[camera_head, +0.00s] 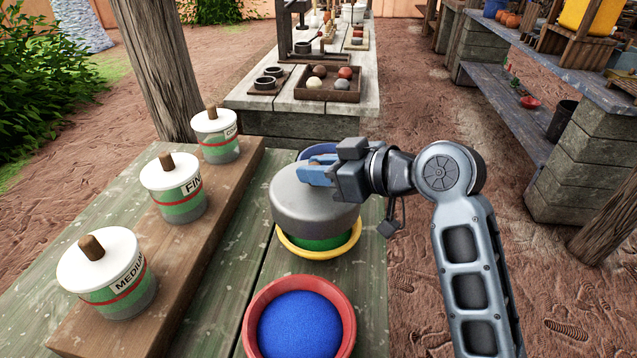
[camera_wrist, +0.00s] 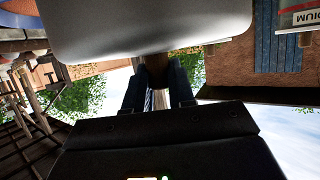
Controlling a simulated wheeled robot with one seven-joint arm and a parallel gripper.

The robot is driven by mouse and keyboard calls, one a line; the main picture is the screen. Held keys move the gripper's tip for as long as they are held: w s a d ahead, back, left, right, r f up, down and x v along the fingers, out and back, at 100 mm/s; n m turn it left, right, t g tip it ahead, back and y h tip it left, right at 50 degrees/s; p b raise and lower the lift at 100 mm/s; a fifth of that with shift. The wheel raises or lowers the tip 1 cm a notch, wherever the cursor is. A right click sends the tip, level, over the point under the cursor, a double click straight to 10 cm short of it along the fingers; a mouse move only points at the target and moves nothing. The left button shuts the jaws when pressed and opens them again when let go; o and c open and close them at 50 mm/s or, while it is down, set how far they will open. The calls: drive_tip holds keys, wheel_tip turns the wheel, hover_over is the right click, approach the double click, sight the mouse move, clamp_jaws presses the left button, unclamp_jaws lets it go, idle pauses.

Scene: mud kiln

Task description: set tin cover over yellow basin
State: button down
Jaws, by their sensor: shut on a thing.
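The grey tin cover (camera_head: 310,208) hangs from my gripper (camera_head: 318,174) in the head view. My gripper is shut on the cover's brown knob, which shows between the fingers in the wrist view (camera_wrist: 157,70). The cover's grey underside or side (camera_wrist: 145,25) fills the top of the wrist view. The yellow basin (camera_head: 318,254) stands on the green table, with green material in it. The cover hides the basin's back part. Green shows between the cover's lower edge and the basin's front rim, so the cover appears raised; its exact height cannot be told.
A red basin of blue powder (camera_head: 300,330) stands just in front, and a blue-rimmed basin (camera_head: 318,150) is partly hidden behind. Several white-lidded jars (camera_head: 175,187) line a wooden plank at left. A pale table with a ball tray (camera_head: 330,92) lies beyond.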

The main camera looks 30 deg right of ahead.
drive_tip(key=shift+f, duration=1.65)
drive_tip(key=shift+f, duration=0.25)
drive_tip(key=c, duration=0.9)
unclamp_jaws()
drive_tip(key=shift+o, duration=0.2)
drive_tip(key=shift+r, duration=0.1)
drive_tip(key=shift+r, duration=0.25)
drive_tip(key=v, duration=1.2)
